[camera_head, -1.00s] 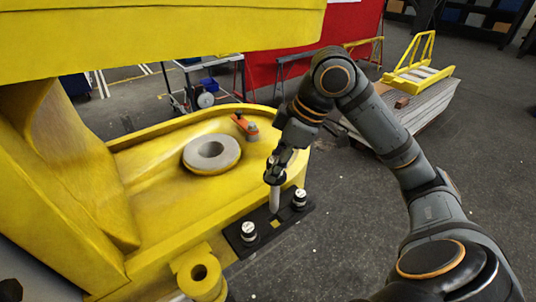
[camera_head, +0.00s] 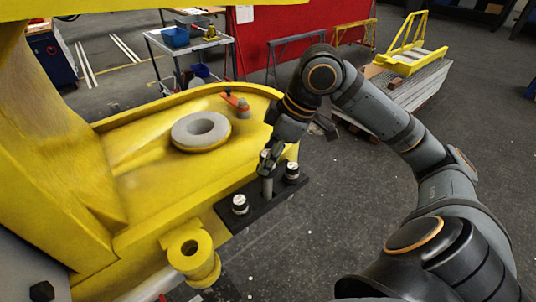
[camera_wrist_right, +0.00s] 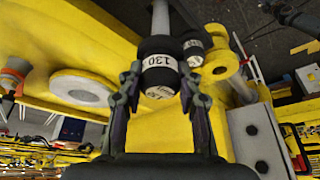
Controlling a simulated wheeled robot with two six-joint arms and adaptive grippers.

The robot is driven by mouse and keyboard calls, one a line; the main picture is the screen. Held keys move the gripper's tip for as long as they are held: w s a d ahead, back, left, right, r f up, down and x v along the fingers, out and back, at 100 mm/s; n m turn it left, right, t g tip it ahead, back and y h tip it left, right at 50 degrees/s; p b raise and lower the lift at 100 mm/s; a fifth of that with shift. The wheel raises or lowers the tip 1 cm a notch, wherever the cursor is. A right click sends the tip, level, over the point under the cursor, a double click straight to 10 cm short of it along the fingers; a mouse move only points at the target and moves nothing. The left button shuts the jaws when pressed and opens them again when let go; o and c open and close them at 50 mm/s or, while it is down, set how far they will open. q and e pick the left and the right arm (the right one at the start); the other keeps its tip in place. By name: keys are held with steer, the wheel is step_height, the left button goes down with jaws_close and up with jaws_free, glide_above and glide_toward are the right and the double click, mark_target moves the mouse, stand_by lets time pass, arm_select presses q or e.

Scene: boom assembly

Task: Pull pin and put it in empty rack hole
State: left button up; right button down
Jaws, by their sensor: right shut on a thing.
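My right gripper (camera_head: 267,162) is shut on a pin with a black head, a white band marked 130 and a grey shaft. The pin (camera_head: 267,187) points down over the middle of the black rack (camera_head: 257,211), between two seated pins. Its lower end is at the rack, but I cannot tell how deep it sits in the hole. In the wrist view, the fingers (camera_wrist_right: 160,85) clasp the sides of the pin head (camera_wrist_right: 160,68). The seated pins are the near one (camera_head: 240,204) and the far one (camera_head: 292,172). My left gripper is out of view.
The rack lies along the edge of a yellow boom part (camera_head: 150,190) with a grey ring (camera_head: 200,131) and an orange lever (camera_head: 237,104). A yellow lug with a hole (camera_head: 190,249) juts out in front. Open floor lies to the right.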

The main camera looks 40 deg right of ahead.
mark_target(268, 183)
steer(key=shift+f+b, duration=0.55)
steer(key=shift+f, duration=0.35)
steer(key=shift+f+b, duration=3.2)
steer(key=shift+f, duration=0.45)
steer(key=c, duration=0.8)
jaws_free()
steer(key=shift+r, duration=0.1)
